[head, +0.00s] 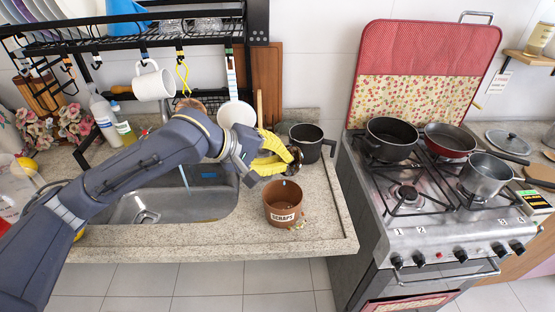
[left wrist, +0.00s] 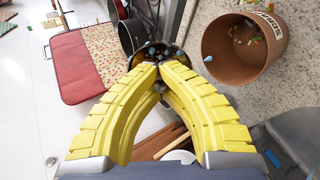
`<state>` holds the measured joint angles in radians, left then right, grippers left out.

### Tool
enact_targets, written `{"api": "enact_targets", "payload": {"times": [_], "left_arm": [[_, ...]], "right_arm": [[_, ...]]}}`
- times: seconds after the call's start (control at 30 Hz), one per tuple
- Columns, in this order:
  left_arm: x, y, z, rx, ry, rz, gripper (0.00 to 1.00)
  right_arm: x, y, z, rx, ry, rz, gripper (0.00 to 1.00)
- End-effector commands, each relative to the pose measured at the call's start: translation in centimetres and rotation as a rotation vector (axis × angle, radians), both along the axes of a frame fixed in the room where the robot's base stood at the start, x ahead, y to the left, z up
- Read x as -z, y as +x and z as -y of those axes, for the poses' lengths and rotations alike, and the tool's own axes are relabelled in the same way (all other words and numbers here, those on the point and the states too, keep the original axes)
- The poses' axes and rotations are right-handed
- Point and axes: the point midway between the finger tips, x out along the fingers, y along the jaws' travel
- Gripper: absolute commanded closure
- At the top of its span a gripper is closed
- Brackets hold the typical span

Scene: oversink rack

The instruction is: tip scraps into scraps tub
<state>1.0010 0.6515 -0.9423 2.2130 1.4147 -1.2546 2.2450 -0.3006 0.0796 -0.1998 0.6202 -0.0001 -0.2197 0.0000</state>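The scraps tub (head: 283,205) is a brown round tub labelled "SCRAPS", upright on the counter near its front edge. In the left wrist view the tub (left wrist: 228,70) shows at the upper right, with small scraps inside and a pale blue bit at its rim. My left gripper (head: 290,157) has yellow fingers, closed on the rim of a small dark round container (head: 297,155). It is above and just behind the tub. In the left wrist view the container (left wrist: 176,52) looks tilted and holds several small bits; its far side is hidden by the fingers. My right gripper is not in view.
A dark pot (head: 311,136) stands on the counter right behind the gripper. The sink (head: 190,207) lies left of the tub, under my left arm. The rack (head: 130,40) hangs above with a white mug (head: 152,84). The stove (head: 440,215) is at right. Crumbs lie beside the tub.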

Motion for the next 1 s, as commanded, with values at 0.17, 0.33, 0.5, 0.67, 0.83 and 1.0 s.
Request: {"api": "enact_targets", "payload": {"times": [0.17, 0.33, 0.5, 0.67, 0.83, 1.0], "left_arm": [[-0.2, 0.5, 0.9, 0.021, 0.107, -0.054, 1.00], [-0.2, 1.1, 1.7, 0.041, 0.222, -0.117, 1.00], [-0.1, 1.5, 2.6, 0.049, 0.319, -0.173, 1.00], [-0.1, 2.0, 3.4, 0.048, 0.402, -0.222, 1.00], [0.0, 2.6, 4.5, 0.048, 0.497, -0.279, 1.00], [0.1, 3.2, 5.6, 0.046, 0.602, -0.343, 1.00]], "right_arm": [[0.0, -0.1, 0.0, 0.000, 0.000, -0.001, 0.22], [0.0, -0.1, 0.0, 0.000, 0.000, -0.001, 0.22], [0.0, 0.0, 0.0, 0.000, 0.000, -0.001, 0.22], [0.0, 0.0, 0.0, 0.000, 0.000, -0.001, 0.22], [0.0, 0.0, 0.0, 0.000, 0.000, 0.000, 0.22], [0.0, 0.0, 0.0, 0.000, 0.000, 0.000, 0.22]]}}
